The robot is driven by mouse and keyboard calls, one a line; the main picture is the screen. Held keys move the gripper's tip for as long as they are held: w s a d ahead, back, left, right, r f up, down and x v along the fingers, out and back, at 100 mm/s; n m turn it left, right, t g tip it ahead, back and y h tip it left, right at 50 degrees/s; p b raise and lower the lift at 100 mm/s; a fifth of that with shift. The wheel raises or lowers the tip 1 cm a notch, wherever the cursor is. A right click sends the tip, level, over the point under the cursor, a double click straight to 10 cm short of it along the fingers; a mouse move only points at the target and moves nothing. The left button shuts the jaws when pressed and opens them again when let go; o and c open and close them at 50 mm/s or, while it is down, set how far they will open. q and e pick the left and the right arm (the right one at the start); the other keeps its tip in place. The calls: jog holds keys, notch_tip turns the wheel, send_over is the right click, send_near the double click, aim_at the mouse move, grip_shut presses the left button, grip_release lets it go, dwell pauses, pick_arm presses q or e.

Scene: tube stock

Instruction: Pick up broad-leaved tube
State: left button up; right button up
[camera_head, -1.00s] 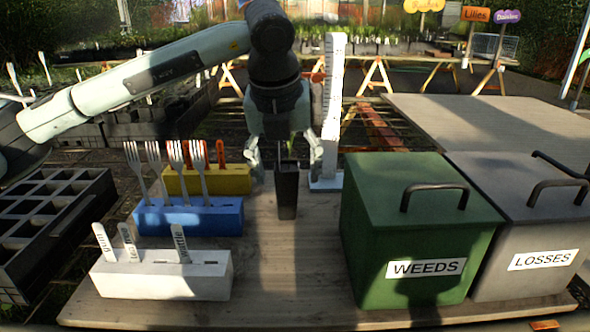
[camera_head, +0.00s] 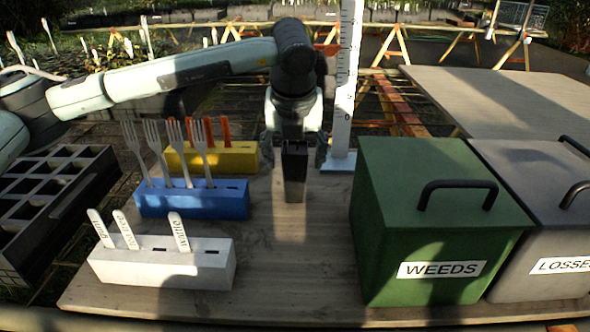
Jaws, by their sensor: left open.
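A dark, tall, narrow tube (camera_head: 295,178) stands upright on the wooden table, between the block holders and the green bin. My left gripper (camera_head: 293,160) points down right over it, open, with one finger on each side of the tube's upper part. I cannot tell whether the fingers touch it. The plant in the tube is hidden behind the gripper, so its leaves do not show now. My right gripper does not show.
A white measuring post (camera_head: 346,90) stands just behind and right. White (camera_head: 160,268), blue (camera_head: 190,205) and yellow (camera_head: 236,158) blocks hold labels and forks at left. A black crate (camera_head: 55,200) lies further left. Green WEEDS (camera_head: 430,230) and grey LOSSES (camera_head: 530,195) bins stand right.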

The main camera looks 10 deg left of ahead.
pick_arm(q)
jog(key=shift+c, duration=0.3)
jog(key=shift+r, duration=0.1)
jog(key=c, duration=1.4)
